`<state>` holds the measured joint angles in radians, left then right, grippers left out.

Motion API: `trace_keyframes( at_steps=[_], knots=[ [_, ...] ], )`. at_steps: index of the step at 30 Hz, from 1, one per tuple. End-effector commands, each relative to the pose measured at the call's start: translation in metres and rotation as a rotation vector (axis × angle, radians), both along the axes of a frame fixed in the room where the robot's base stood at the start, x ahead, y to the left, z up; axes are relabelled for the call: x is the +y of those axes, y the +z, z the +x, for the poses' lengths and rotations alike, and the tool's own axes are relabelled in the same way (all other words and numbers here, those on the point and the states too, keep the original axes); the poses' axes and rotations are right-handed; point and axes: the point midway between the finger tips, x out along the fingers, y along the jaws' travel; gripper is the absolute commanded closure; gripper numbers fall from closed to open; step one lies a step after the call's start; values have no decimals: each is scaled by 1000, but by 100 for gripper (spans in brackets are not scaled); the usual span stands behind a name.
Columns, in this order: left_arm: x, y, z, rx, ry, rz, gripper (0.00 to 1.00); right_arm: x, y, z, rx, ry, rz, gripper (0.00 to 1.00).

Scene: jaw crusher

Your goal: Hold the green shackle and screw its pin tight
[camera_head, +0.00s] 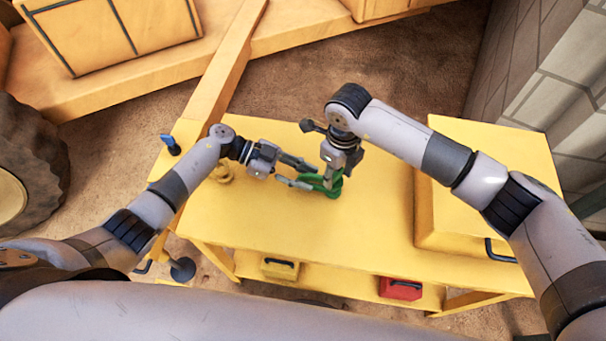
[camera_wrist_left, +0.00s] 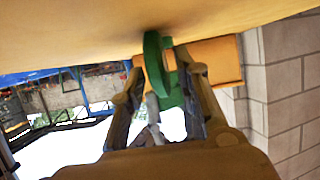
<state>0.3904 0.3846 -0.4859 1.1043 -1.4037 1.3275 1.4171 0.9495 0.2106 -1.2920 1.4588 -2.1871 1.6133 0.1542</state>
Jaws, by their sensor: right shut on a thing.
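The green shackle (camera_head: 318,184) is over the yellow table's top, near its middle. My right gripper (camera_head: 334,178) comes down from above and is shut on the shackle's right side. My left gripper (camera_head: 306,176) reaches in from the left, its two fingers spread apart at the shackle's left side. In the left wrist view the green shackle (camera_wrist_left: 156,66) shows between and just beyond the open fingertips (camera_wrist_left: 166,74). A grey piece (camera_wrist_left: 155,112) also shows between these fingers; I cannot tell if it is the pin. The grippers hide part of the shackle.
The yellow table (camera_head: 260,235) has free room around the grippers. A raised yellow box (camera_head: 480,150) stands at its right. A red box (camera_head: 400,288) and yellow box (camera_head: 279,268) sit on the lower shelf.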

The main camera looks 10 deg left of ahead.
Motion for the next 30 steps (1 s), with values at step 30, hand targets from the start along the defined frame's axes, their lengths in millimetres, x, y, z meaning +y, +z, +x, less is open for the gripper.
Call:
trace_keyframes(
  at_steps=[30],
  knots=[
    [0, 0, 0, -1, 0, 0, 100, 0, 0, 0, 0, 0, 0, 94]
  ],
)
